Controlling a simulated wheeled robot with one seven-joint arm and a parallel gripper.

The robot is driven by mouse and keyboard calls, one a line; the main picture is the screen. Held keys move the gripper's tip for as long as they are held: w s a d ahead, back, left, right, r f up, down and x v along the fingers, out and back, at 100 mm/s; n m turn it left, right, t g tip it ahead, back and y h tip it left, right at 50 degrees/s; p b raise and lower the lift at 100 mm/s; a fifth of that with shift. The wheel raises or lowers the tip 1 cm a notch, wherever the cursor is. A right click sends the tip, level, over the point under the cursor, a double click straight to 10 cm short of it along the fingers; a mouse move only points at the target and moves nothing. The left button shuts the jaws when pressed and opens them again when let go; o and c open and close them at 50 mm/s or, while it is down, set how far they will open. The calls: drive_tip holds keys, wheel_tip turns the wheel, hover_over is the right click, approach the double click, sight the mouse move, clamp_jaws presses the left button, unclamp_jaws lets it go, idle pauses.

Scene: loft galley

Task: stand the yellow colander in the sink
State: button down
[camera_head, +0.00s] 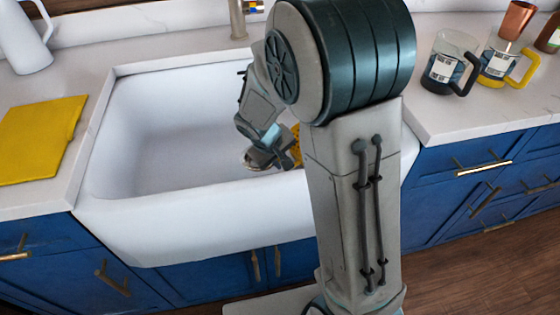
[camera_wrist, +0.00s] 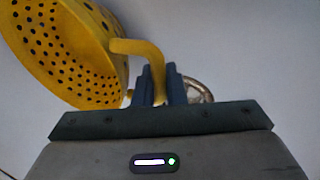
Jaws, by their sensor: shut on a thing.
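The yellow colander (camera_wrist: 65,50) shows in the wrist view as a perforated bowl, tilted, at the upper left, with a handle reaching to the right. My gripper (camera_wrist: 160,85) is shut on that handle. In the head view a small piece of the colander (camera_head: 296,150) shows beside my gripper (camera_head: 272,155); my arm hides the rest. The white sink (camera_head: 150,140) is a deep basin set in the counter. My gripper is over or inside its basin near the front wall. I cannot tell whether the colander touches the sink floor.
A yellow board (camera_head: 40,140) and a white pitcher (camera_head: 24,40) are on the left counter. Two labelled mugs (camera_head: 450,65) and a copper cup (camera_head: 517,20) are at the right. A tap (camera_head: 237,20) rises behind the sink. The left part of the basin is clear.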

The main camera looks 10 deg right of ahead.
drive_tip(key=c, duration=1.5)
unclamp_jaws()
drive_tip(key=shift+r, duration=0.1)
drive_tip(key=p+v, duration=0.2)
drive_tip(key=v, duration=1)
